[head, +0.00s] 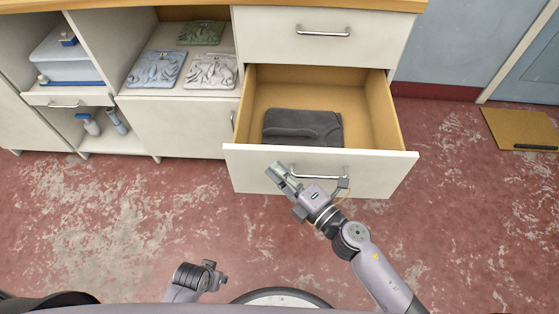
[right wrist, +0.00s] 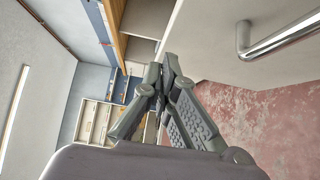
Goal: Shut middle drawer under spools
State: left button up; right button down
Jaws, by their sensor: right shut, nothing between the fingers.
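A white cabinet drawer (head: 375,170) stands pulled out below a closed upper drawer (head: 272,38). Its wooden inside shows, with a dark grey folded cloth (head: 305,127) lying in it. Its bar handle (head: 318,177) is partly hidden behind my right gripper (head: 277,168). That gripper is shut and empty in front of the drawer's front panel. In the right wrist view its fingertips (right wrist: 160,72) meet near the panel (right wrist: 215,35), to the left of the handle (right wrist: 275,42); contact is unclear. My left gripper (head: 212,274) is low in the head view, its jaws unclear. No spools show.
Open shelves to the left hold folded or carved-looking panels (head: 155,68), a pale blue box (head: 70,62) and spray bottles (head: 90,124). A tan mat (head: 520,130) lies at right. The worn red floor (head: 120,220) before the cabinet is clear.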

jog(key=shift+w, duration=1.15)
